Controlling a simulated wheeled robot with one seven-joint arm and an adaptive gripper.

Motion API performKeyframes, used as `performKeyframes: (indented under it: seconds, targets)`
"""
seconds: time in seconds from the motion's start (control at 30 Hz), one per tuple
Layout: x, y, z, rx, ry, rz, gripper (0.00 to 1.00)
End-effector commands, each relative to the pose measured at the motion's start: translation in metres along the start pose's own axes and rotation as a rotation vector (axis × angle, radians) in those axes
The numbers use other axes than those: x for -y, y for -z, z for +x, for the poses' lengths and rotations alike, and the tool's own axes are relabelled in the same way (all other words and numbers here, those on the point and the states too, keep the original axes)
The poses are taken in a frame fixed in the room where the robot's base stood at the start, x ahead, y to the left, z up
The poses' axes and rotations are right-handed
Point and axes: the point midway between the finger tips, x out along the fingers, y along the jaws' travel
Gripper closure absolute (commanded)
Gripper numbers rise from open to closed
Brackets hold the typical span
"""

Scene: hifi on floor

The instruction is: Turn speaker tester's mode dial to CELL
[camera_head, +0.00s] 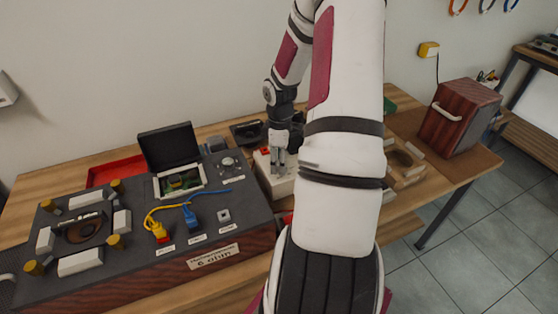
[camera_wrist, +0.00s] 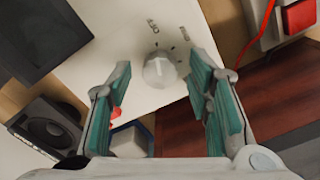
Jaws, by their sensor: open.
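The speaker tester appears to be the white box (camera_head: 276,184) on the table, partly hidden behind my arm. In the wrist view its white face (camera_wrist: 95,65) carries a round grey-white dial (camera_wrist: 160,70). A light pointer mark on the dial points up in the picture, roughly toward a label that looks like OFF. Another label to the upper right is too blurred to read, and I cannot make out CELL. My gripper (camera_wrist: 160,75) is open, with one teal-padded finger on each side of the dial and visible gaps to it. In the head view my gripper (camera_head: 279,152) is over the white box.
A dark test console (camera_head: 215,232) with yellow and blue plugs stands left of the box. A red tray (camera_head: 115,170) lies behind it. A wooden speaker cabinet (camera_head: 460,118) stands at the right. In the wrist view a black speaker (camera_wrist: 50,128) and a red button (camera_wrist: 299,16) are close by.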

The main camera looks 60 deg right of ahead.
Motion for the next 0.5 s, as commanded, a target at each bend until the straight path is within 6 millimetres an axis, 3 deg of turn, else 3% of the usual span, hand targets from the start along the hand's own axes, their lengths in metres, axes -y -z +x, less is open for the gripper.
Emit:
performKeyframes:
  seconds: [0.27, 0.47, 0.5]
  targets:
    - [0.0000, -0.0003, 0.0012, 0.000, 0.000, 0.000, 0.54]
    - [0.0000, -0.0003, 0.0010, 0.000, 0.000, 0.000, 0.97]
    - [0.0000, -0.0003, 0.0010, 0.000, 0.000, 0.000, 1.00]
